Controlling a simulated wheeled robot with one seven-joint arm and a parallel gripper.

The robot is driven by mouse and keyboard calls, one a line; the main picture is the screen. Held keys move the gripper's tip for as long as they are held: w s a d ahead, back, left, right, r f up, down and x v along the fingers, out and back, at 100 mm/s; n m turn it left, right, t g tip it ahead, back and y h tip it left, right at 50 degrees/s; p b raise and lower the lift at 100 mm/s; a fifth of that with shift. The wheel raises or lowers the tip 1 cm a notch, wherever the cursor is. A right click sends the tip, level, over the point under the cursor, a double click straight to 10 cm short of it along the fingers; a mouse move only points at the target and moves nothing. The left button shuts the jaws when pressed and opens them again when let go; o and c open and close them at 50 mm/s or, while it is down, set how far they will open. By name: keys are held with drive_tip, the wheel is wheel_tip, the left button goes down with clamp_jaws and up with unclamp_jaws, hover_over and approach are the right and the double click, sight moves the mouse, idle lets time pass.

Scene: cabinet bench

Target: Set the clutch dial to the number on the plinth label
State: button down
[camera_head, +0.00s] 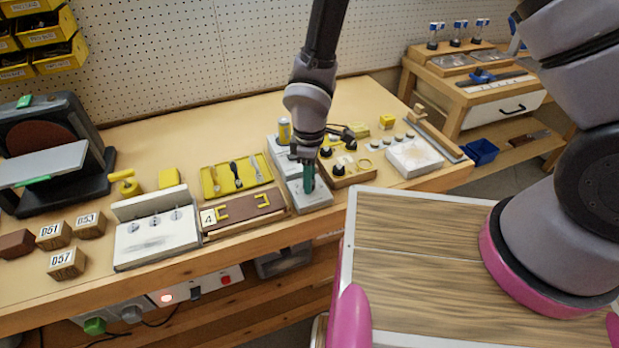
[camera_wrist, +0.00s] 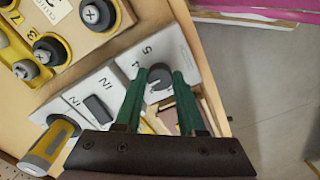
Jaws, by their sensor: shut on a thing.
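The clutch dial (camera_wrist: 158,80) is a dark grey round knob on a light grey block (camera_wrist: 150,55), with the numbers 4 and 5 readable beside it in the wrist view. My gripper (camera_wrist: 159,76) has its two green fingers shut on the dial's sides. In the head view my gripper (camera_head: 308,178) points down onto the grey block (camera_head: 310,200), and its fingers hide the dial. A white label (camera_wrist: 55,8) on the neighbouring wooden plinth (camera_wrist: 90,42) is cut off at the top of the wrist view; I cannot read it surely. The dial's pointer setting is unclear.
A yellow-grey cylinder (camera_wrist: 50,145) stands in the adjoining grey block. The plinth with dark knobs (camera_head: 345,170) is close on the right. On the left are a brown board labelled 4 (camera_head: 238,212), a yellow tool tray (camera_head: 236,178) and numbered wooden blocks (camera_head: 68,263).

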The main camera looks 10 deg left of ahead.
idle(0.3)
drive_tip(key=c, duration=0.5)
unclamp_jaws()
drive_tip(key=shift+r, duration=0.1)
wheel_tip(320, 180, up, 11)
